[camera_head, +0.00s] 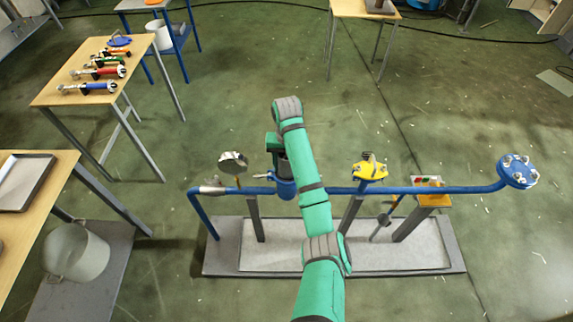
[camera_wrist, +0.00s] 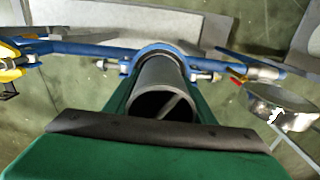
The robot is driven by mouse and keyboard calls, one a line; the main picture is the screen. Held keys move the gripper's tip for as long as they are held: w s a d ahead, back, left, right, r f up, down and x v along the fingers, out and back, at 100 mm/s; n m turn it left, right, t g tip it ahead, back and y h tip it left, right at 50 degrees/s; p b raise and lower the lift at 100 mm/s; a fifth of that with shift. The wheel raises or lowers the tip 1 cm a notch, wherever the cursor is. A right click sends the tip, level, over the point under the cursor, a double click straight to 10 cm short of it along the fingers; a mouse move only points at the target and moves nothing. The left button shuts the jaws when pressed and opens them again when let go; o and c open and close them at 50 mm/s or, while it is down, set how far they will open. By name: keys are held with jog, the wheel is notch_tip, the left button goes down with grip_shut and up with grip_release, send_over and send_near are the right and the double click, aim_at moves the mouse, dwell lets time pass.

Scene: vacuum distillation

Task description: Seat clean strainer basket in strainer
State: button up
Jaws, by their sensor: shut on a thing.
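The clean strainer basket (camera_wrist: 163,86) is a grey cylinder with a bar across its dark open top. My green gripper (camera_wrist: 152,100) is shut on it, with a finger along each side. The blue strainer body (camera_wrist: 160,48) shows as a curved rim with side bolts around the basket's far end. I cannot tell how deep the basket sits in it. In the head view the strainer (camera_head: 284,188) is part of the blue pipe, right below my gripper (camera_head: 279,160). The basket is mostly hidden there by my arm.
The blue pipe (camera_head: 440,190) runs left and right over a grey base tray (camera_head: 212,262). A round metal cover (camera_head: 233,162) stands left of the strainer and a yellow fitting (camera_head: 370,169) stands right. A tool table (camera_head: 62,94) is at back left.

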jog(key=shift+f, duration=0.5)
jog(key=shift+r, duration=0.15)
jog(key=shift+a+r, duration=0.1)
jog(key=shift+r, duration=0.25)
jog(key=shift+r, duration=0.1)
